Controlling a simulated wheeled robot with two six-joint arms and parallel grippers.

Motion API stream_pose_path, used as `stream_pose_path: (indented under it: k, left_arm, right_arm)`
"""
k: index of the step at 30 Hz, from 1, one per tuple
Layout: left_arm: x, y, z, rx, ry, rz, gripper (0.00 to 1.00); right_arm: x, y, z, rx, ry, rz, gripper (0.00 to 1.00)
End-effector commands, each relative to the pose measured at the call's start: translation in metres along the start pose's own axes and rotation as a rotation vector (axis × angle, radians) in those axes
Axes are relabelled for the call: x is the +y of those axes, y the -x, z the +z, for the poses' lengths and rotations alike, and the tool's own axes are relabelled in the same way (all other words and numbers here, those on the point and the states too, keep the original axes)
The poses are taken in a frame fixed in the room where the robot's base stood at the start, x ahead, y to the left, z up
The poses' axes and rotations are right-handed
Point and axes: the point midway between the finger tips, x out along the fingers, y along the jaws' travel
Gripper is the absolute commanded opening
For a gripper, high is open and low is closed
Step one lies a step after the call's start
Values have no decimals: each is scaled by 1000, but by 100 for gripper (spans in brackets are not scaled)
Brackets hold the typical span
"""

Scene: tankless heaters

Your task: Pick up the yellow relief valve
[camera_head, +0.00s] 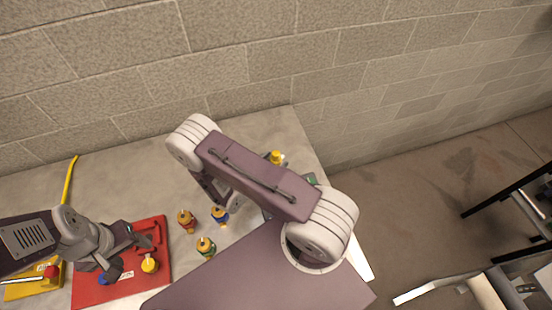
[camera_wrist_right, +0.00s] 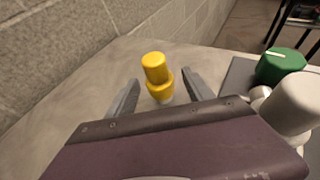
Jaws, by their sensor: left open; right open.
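The yellow relief valve (camera_wrist_right: 155,75) stands upright on the grey tabletop in the right wrist view, with a pale lower end. A yellow piece that looks like it shows past my right arm in the head view (camera_head: 276,157). My right gripper (camera_wrist_right: 161,77) is open, with one finger on each side of the valve in the picture; contact cannot be told. In the head view my right arm hides this gripper. My left gripper (camera_head: 132,250) is open above a red board at the left.
The red board (camera_head: 165,282) carries a yellow-topped fitting (camera_head: 149,265). A green knob (camera_wrist_right: 281,65) and white cylinder (camera_wrist_right: 297,103) lie right of the valve. A block wall is behind.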

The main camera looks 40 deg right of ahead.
Motion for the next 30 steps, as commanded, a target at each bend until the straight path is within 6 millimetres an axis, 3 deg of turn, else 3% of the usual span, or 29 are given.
stream_pose_path:
  k: [3, 6, 14, 17, 21, 30]
  left_arm:
    - [0, 15, -2, 0, 0, 0, 59]
    - [0, 16, -2, 0, 0, 0, 59]
    - [0, 15, -2, 0, 0, 0, 59]
    - [0, 15, -2, 0, 0, 0, 59]
    - [0, 15, -2, 0, 0, 0, 59]
    - [0, 15, -2, 0, 0, 0, 59]
  right_arm:
    - [-2, -22, 6, 1, -2, -10, 61]
    - [-1, -38, 3, 0, -2, -7, 61]
    - [0, -44, 2, 1, -2, -2, 61]
    - [0, -44, 2, 1, -1, -2, 38]
    - [0, -44, 2, 1, -1, -2, 0]
    - [0, -43, 4, 0, -2, -2, 0]
